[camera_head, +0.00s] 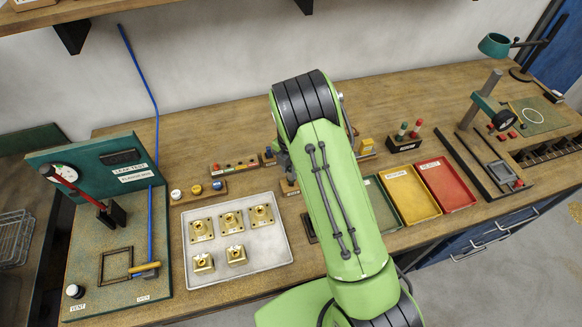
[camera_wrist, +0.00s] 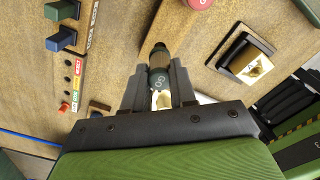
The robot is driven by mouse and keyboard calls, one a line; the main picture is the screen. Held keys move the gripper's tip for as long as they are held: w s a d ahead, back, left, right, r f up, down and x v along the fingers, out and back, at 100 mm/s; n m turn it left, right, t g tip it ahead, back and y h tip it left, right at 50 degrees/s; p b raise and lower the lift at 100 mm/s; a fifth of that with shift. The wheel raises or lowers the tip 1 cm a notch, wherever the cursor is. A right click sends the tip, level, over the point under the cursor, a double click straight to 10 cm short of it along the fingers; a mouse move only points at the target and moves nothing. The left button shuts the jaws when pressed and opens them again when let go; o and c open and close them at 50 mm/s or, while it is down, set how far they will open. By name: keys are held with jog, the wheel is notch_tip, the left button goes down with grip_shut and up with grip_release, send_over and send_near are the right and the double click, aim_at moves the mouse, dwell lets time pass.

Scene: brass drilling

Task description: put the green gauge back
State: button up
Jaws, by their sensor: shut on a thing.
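In the head view my arm hides the gripper and the held gauge. A black labelled rack (camera_head: 405,145) stands right of my arm, with a green-topped and a red-topped piece upright in it.
A black fixture (camera_wrist: 234,50) with a brass block (camera_wrist: 256,68) lies right of the gripper. A button panel (camera_wrist: 71,84) is at left. A white tray (camera_head: 283,259) holds several brass parts. Yellow (camera_head: 407,192) and red (camera_head: 446,185) trays lie right of my arm.

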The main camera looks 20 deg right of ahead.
jog(key=shift+f+b, duration=1.4)
jog(key=shift+b, duration=0.25)
dwell(2.0)
dwell(0.4)
jog(key=o, duration=1.3)
jog(key=shift+r+p, duration=2.15)
jog(key=shift+r, duration=1.4)
